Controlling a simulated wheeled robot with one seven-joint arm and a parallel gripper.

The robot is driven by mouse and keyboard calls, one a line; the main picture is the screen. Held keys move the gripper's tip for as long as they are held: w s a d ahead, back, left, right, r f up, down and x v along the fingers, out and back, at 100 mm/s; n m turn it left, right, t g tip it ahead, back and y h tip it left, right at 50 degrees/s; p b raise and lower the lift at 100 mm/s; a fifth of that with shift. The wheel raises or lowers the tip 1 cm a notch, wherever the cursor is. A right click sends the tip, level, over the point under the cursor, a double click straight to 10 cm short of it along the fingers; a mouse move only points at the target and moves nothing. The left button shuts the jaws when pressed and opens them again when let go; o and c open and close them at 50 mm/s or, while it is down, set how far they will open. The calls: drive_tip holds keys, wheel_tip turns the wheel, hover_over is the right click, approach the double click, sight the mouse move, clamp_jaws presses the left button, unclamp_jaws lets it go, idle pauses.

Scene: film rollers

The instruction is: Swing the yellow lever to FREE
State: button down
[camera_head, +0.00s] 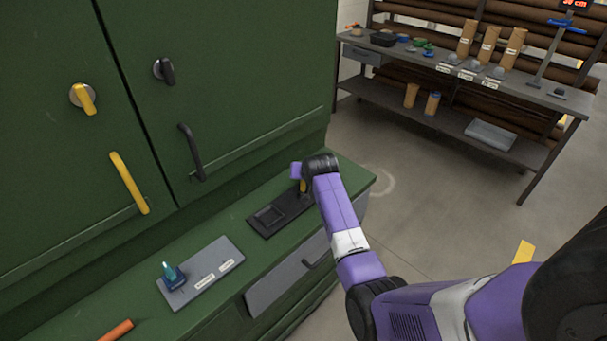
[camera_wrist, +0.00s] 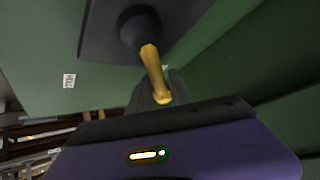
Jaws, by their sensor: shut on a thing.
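The yellow lever (camera_head: 303,187) stands at the right end of a black plate on the green ledge, mostly hidden by my arm in the head view. In the wrist view the lever (camera_wrist: 151,62) runs from a round dark hub (camera_wrist: 139,27) down to my gripper (camera_wrist: 162,96). My gripper (camera_head: 300,175) is shut on the lever near its free end. A small white label (camera_wrist: 68,81) lies left of the hub; its lettering is too small to read surely.
The black plate (camera_head: 264,228) has a square recess left of the lever. Green cabinet doors with a yellow handle (camera_head: 129,183) and a dark handle (camera_head: 191,152) rise behind. A grey plate (camera_head: 205,281) with a teal piece lies left. A workbench (camera_head: 440,68) stands across the open floor.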

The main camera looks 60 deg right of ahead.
drive_tip(key=shift+d+r, duration=0.15)
drive_tip(key=shift+r, duration=0.1)
drive_tip(key=c, duration=1.4)
unclamp_jaws()
drive_tip(key=shift+o, duration=0.2)
drive_tip(key=shift+f, duration=0.1)
drive_tip(key=shift+v, duration=3.9)
